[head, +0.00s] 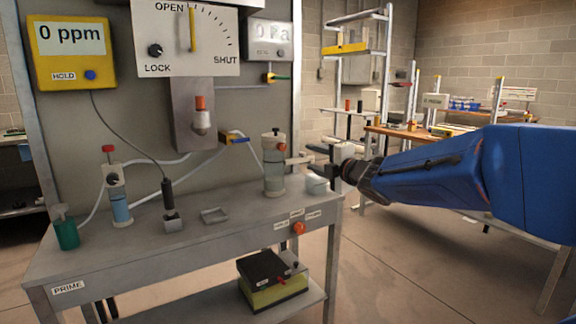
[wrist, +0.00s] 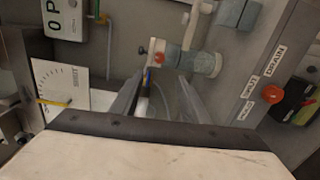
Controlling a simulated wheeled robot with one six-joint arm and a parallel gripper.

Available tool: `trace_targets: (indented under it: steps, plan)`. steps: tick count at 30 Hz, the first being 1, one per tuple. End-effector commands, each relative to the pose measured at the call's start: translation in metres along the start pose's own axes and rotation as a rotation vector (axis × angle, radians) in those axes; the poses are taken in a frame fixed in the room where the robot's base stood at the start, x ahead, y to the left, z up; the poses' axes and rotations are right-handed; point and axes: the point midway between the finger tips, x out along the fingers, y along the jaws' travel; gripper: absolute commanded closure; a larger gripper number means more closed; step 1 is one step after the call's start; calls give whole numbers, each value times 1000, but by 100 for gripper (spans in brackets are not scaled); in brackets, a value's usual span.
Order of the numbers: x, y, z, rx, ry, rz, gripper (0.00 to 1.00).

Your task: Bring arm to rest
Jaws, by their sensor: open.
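My arm, with blue links, reaches in from the right in the head view. My gripper (head: 318,169) is at the right end of the grey bench (head: 215,217), just right of a clear cylinder with a pale cap and base (head: 274,165). In the wrist view, my gripper (wrist: 152,88) shows two dark fingers spread apart, with nothing clearly held between them. The cylinder (wrist: 190,60) lies just beyond the fingers there. Whether a finger touches it cannot be told.
A red knob (head: 299,228) is on the bench front. A blue-liquid column (head: 119,195), green bottle (head: 65,229) and small tray (head: 214,215) are farther left. Open floor (head: 400,260) lies to the right.

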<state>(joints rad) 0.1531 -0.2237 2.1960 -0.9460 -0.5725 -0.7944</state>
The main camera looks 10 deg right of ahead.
Motion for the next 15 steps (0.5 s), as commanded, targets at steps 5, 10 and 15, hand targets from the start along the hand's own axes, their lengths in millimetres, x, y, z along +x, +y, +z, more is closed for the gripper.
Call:
trace_targets:
  steps: [5,10,15]
  plan:
    - [-11,-2,5,61,-53,-20,59]
    - [-54,-23,20,290,-232,-95,59]
    - [-117,-66,25,600,-443,-194,59]
